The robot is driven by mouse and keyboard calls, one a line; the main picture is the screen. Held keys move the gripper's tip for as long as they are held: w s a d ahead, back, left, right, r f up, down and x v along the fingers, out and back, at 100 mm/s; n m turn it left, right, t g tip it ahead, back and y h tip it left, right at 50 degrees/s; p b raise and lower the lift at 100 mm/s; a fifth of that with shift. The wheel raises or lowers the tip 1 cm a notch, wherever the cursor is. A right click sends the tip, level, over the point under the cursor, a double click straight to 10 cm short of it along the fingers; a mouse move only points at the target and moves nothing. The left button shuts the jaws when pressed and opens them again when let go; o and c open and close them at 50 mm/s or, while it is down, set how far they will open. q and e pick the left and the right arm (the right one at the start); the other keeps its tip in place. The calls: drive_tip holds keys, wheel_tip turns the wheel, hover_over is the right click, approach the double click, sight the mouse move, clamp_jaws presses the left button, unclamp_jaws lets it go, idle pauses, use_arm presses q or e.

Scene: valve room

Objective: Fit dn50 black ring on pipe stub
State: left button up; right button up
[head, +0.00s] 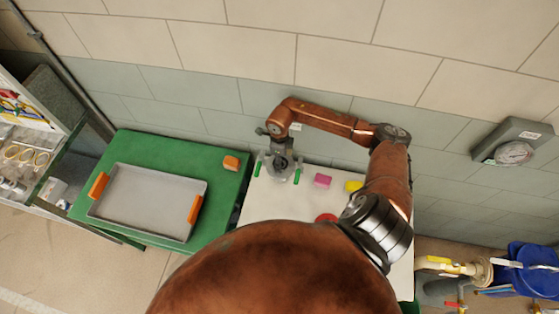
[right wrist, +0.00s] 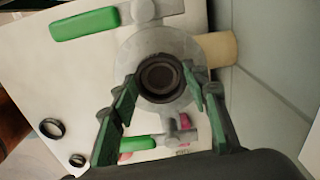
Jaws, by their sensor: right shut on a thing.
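In the right wrist view a black ring (right wrist: 142,85) sits between the green-padded fingertips of my right gripper (right wrist: 161,82), which is shut on it. The ring lines up with the round brownish end of the pipe stub (right wrist: 160,76) on a grey flanged valve fitting (right wrist: 124,50). I cannot tell whether the ring is around the stub or just above it. In the head view my right arm reaches over to the fitting (head: 283,174), and its gripper hides the stub. My left gripper is not in view.
Two loose black rings, one larger (right wrist: 52,128) and one smaller (right wrist: 77,160), lie on the white tabletop. Green valve handles (right wrist: 85,24) flank the stub. A grey tray (head: 150,205) rests on the green table.

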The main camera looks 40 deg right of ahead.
idle(0.3)
drive_tip(key=o, duration=1)
drive_tip(key=shift+o, duration=0.5)
drive_tip(key=o, duration=0.3)
drive_tip(key=shift+r+p, duration=1.8)
drive_tip(key=shift+r, duration=1.7)
